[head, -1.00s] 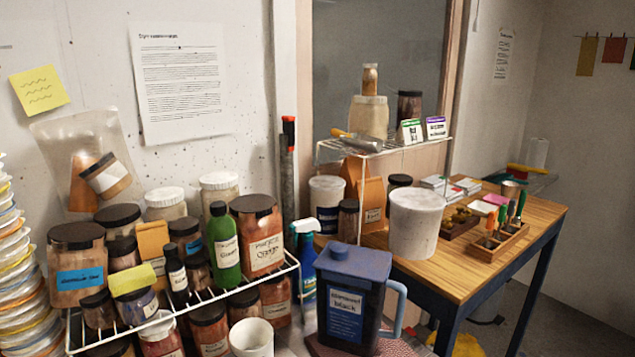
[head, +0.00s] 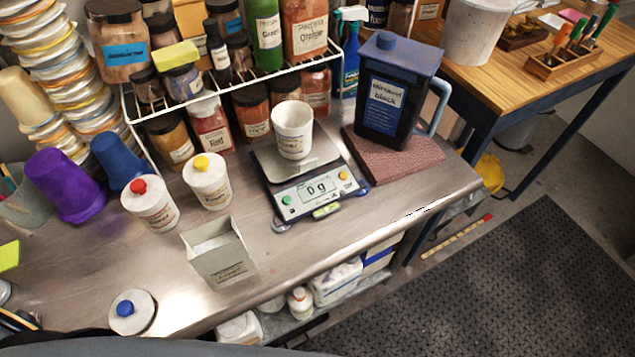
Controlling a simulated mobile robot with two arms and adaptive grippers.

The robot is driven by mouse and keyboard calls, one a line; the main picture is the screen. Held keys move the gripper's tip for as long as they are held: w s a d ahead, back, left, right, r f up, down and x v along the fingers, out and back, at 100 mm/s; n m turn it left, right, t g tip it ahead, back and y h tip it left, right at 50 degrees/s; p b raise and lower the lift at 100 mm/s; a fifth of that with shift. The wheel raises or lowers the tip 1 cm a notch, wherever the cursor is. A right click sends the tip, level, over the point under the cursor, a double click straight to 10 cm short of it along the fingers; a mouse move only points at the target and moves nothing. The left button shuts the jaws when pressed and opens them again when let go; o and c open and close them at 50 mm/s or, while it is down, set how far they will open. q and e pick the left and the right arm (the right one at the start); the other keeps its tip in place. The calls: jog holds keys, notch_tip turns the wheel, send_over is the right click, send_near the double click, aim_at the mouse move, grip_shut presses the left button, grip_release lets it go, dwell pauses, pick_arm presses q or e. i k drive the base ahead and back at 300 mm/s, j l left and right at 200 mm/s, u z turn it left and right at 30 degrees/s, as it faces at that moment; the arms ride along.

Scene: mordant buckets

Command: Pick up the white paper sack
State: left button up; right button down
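A small pale, open-topped paper sack (head: 222,262) with a label low on its front stands upright on the steel bench (head: 350,222), left of the scale and near the front edge. It looks whitish-grey. White packages (head: 338,282) also lie on the shelf under the bench; I cannot tell whether they are sacks. Neither of my grippers is in view.
A scale (head: 312,190) reading 0 g bears a white cup (head: 292,130). Two white tubs, with red (head: 150,203) and yellow (head: 207,180) knobs, stand behind the sack. A dark blue jug (head: 392,95) stands on a reddish slab (head: 425,160). Bench before the scale is clear.

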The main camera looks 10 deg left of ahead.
aim_at(222, 255)
jog(key=u, duration=1.15)
